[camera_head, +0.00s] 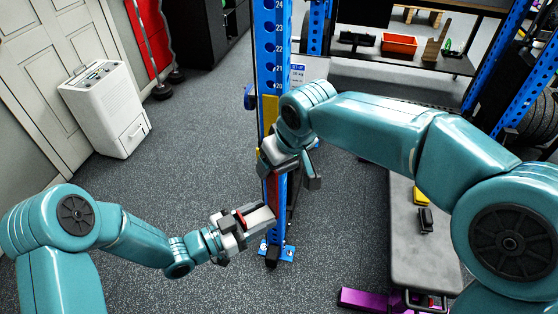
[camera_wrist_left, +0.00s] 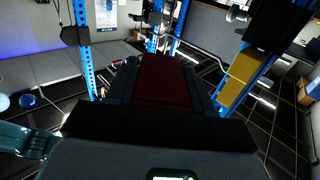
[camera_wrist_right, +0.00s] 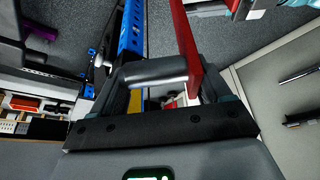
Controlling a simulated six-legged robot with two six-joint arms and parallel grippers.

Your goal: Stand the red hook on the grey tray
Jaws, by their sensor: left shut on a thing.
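My left gripper (camera_head: 262,218) is shut on the red hook, low in front of the blue upright. The hook shows as a dark red block (camera_wrist_left: 163,82) between the fingers in the left wrist view, and as a small red patch (camera_head: 239,218) in the head view. My right gripper (camera_head: 290,170) is higher, beside the upright, with its fingers apart. In the right wrist view, a red bar (camera_wrist_right: 186,42) and a silver cylinder (camera_wrist_right: 152,72) show at its fingers; I cannot tell whether they touch. A long grey surface (camera_head: 420,265) lies at right; I cannot tell whether it is the tray.
A blue numbered rack upright (camera_head: 271,60) stands at the centre. A yellow piece (camera_head: 420,196) and a black piece lie on the grey surface. A purple bar (camera_head: 365,300) is below it. A white appliance (camera_head: 105,110) stands at left. The floor between is clear.

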